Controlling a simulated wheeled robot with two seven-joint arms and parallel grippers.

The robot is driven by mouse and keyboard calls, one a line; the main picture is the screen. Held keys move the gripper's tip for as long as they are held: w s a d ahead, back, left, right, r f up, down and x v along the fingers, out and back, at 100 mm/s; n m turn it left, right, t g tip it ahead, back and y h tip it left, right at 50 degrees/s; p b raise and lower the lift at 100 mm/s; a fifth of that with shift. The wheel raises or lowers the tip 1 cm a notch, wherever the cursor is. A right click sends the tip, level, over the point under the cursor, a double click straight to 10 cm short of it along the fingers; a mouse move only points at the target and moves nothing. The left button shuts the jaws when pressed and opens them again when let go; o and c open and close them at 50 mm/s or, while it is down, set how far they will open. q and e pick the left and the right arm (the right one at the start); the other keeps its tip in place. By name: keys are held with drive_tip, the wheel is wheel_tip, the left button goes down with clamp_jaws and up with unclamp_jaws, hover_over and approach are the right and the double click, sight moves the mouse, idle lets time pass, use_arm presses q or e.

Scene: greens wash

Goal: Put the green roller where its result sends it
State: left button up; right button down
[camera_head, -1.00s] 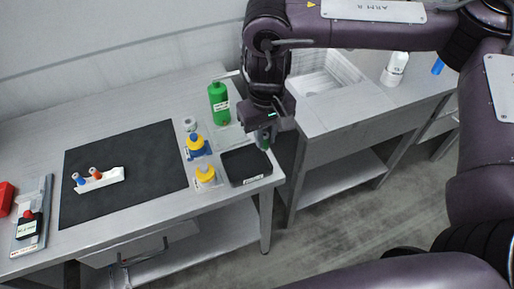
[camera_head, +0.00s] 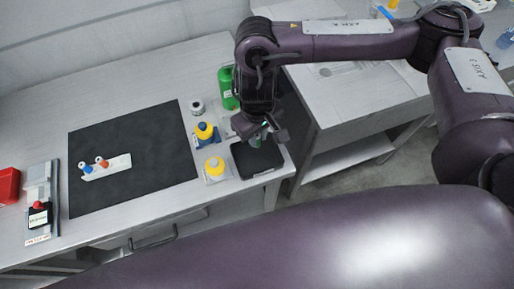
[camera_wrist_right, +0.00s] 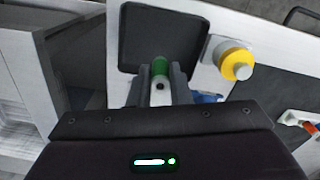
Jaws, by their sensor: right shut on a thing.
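My right gripper (camera_head: 260,138) is shut on the green roller (camera_wrist_right: 160,66). In the right wrist view the roller sticks out between the two fingers, with its pale end nearer the camera. The gripper holds it over the back part of the black tray (camera_head: 271,170), which also shows in the right wrist view (camera_wrist_right: 190,32). I cannot tell whether the roller touches the tray. In the head view the fingers mostly hide the roller. My left gripper is not in view.
A white rack (camera_head: 107,168) with blue and orange pieces lies on the black mat (camera_head: 140,135). A red-buttoned device (camera_head: 38,215) and red box (camera_head: 9,186) are far left.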

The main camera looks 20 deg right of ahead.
wheel_tip(320, 180, down, 4)
drive_tip(key=shift+w+b, duration=0.1)
drive_tip(key=shift+b, duration=0.2)
drive_tip(key=shift+f, duration=0.35)
wheel_tip(320, 180, down, 3)
drive_tip(key=shift+r+b, duration=0.2)
drive_tip(key=shift+b, duration=0.25)
drive_tip(key=shift+f, duration=0.25)
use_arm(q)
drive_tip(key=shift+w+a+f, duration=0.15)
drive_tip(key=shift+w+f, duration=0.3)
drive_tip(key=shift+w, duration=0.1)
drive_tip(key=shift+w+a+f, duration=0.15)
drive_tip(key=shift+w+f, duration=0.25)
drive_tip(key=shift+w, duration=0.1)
